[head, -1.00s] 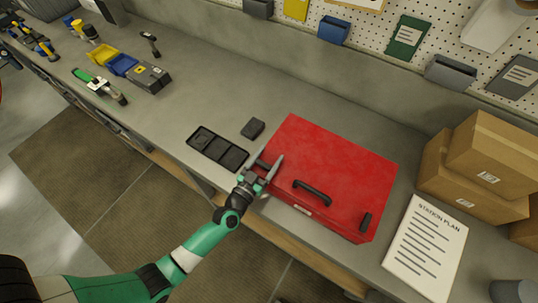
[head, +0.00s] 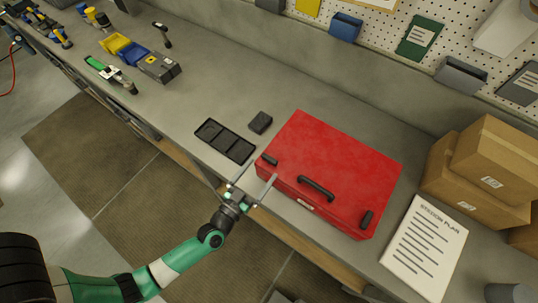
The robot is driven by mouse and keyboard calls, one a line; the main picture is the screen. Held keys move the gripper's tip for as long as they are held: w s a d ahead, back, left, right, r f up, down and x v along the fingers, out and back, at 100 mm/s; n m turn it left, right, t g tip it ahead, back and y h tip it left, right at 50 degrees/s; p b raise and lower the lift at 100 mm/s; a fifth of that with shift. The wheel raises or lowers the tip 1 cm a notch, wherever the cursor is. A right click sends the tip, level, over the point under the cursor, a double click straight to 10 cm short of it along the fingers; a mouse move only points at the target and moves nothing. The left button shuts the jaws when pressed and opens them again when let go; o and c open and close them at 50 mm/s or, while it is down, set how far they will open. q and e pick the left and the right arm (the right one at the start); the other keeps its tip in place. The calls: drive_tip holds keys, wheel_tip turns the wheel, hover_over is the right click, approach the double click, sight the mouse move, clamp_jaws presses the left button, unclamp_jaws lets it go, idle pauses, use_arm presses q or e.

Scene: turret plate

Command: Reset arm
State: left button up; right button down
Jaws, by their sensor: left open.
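My left gripper (head: 253,183) is open and empty, with its two fingers spread apart. It is at the bench's front edge, just left of the front of the red case (head: 335,158). The red case lies shut on the bench, with a black handle (head: 316,189) and two black latches at its front. Its contents are hidden. My right gripper is not in view.
A black compartment tray (head: 225,141) and a small dark block (head: 260,122) sit left of the case. Cardboard boxes (head: 484,165) and a station plan sheet (head: 424,247) are at right. Coloured bins (head: 140,55) and tools stand at the far left. The bench behind the case is clear.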

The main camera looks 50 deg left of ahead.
use_arm(q)
drive_tip(key=v, duration=0.2)
drive_tip(key=shift+s, duration=0.3)
